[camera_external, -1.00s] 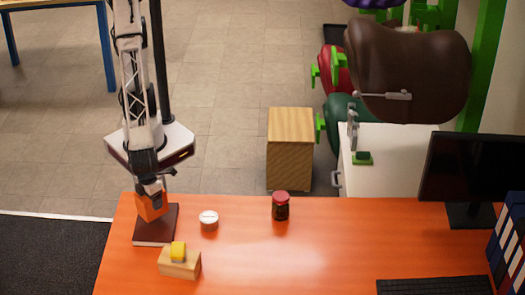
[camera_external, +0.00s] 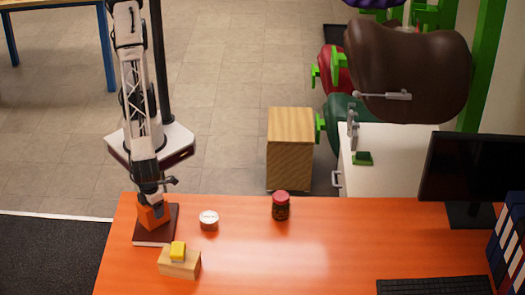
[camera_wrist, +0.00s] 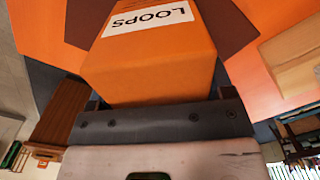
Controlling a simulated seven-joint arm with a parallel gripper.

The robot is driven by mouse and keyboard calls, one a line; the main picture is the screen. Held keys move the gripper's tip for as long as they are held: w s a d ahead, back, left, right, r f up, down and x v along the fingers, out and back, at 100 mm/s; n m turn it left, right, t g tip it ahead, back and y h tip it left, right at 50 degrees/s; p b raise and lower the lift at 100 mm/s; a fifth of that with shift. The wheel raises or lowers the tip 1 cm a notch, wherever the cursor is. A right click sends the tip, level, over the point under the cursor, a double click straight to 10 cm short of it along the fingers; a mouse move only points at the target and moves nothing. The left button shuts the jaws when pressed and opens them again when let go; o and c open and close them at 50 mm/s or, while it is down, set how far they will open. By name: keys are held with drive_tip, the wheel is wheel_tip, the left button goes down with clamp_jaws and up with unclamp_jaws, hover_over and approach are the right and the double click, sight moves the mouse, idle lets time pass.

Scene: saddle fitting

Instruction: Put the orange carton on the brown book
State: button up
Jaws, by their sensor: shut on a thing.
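The orange carton (camera_external: 152,215) is at the brown book, on the left of the orange table in the external view. My gripper (camera_external: 151,196) is shut on it from above. In the wrist view the carton (camera_wrist: 155,62), with a white "LOOPS" label, fills the space beyond my gripper (camera_wrist: 160,105). The brown book (camera_external: 150,238) lies flat near the table's left edge; its cover also shows on both sides of the carton in the wrist view (camera_wrist: 225,25). The carton is over the book's far part; I cannot tell whether its underside touches the cover.
A wooden block (camera_external: 180,268) with a yellow piece (camera_external: 177,251) on it stands just in front of the book. A white round tin (camera_external: 209,221) and a red-lidded jar (camera_external: 281,207) stand to the right. The middle of the table (camera_external: 300,255) is clear.

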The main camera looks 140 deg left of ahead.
drive_tip(key=shift+f, duration=0.15)
drive_tip(key=o, duration=1.1)
drive_tip(key=shift+o, duration=0.2)
wheel_tip(320, 180, up, 12)
drive_tip(key=shift+f, duration=0.1)
drive_tip(key=shift+r, duration=0.25)
